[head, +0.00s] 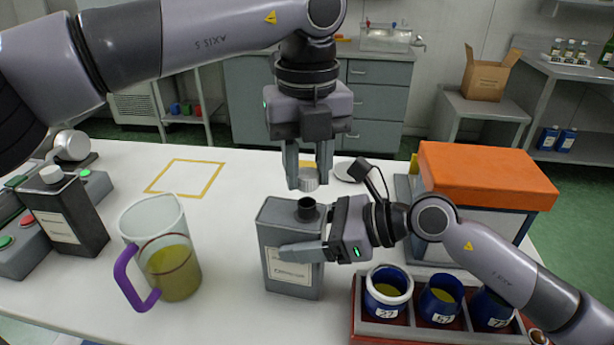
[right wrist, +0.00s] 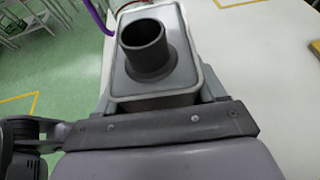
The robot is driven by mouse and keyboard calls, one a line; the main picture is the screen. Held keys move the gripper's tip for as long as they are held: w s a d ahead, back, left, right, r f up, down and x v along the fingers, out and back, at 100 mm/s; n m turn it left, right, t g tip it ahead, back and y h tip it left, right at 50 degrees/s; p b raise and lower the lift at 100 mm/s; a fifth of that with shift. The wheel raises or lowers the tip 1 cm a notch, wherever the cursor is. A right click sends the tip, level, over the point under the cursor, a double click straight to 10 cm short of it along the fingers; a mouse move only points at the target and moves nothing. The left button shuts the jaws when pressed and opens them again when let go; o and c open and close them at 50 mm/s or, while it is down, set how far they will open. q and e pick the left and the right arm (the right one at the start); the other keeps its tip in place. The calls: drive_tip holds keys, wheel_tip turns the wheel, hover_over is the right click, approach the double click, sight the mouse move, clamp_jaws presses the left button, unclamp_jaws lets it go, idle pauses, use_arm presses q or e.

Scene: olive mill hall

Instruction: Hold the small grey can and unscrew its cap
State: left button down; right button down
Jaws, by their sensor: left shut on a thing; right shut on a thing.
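The small grey can (head: 292,278) stands upright on the white table, with a pale label on its front. Its dark round neck is open on top; the right wrist view also shows the can (right wrist: 186,75) with its bare neck. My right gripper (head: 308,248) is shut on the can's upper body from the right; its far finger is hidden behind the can. My left gripper (head: 308,176) points down above the can and is shut on the light grey ribbed cap (head: 309,182). The cap is apart from the neck, a little above it.
A measuring jug (head: 172,262) with yellow-green liquid and a purple handle stands to the left. A dark can with a white cap (head: 66,215) is farther left. A red crate (head: 408,333) with blue cups is close on the right, before an orange-lidded box (head: 482,178).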

use_arm(q)
drive_tip(key=shift+r, duration=0.95)
use_arm(e)
unclamp_jaws()
use_arm(q)
drive_tip(key=shift+f, duration=0.1)
use_arm(e)
drive_tip(key=shift+d, duration=0.1)
use_arm(q)
wheel_tip(320, 180, down, 3)
drive_tip(key=b, duration=0.2)
drive_tip(key=shift+b, duration=0.4)
use_arm(e)
drive_tip(key=v, duration=1.2)
